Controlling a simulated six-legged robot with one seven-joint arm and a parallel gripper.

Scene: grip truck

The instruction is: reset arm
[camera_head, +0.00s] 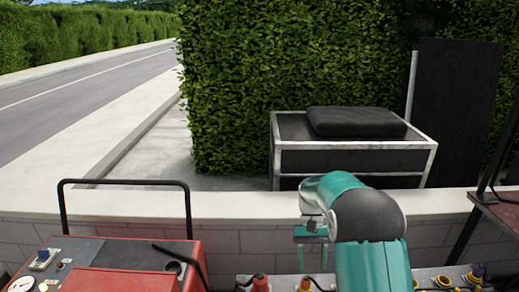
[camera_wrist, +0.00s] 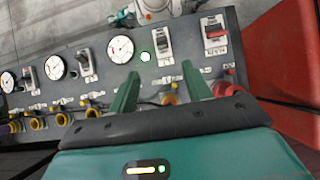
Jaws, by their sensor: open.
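My gripper (camera_wrist: 160,92) shows in the wrist view with its two green fingers apart and nothing between them. It is above a grey control panel (camera_wrist: 100,72) that carries gauges, switches and yellow-orange knobs. In the head view my teal and dark grey arm rises at the lower right of centre and bends left. The gripper (camera_head: 311,235) hangs from its end in front of the low wall, and its lower part is hard to make out.
A red machine (camera_head: 150,254) with a black bar handle stands at the lower left. A low pale wall (camera_head: 240,207) runs across. Behind it are a black metal-framed box (camera_head: 350,160), a tall dark panel (camera_head: 455,110) and a hedge (camera_head: 285,55). A road lies at the left.

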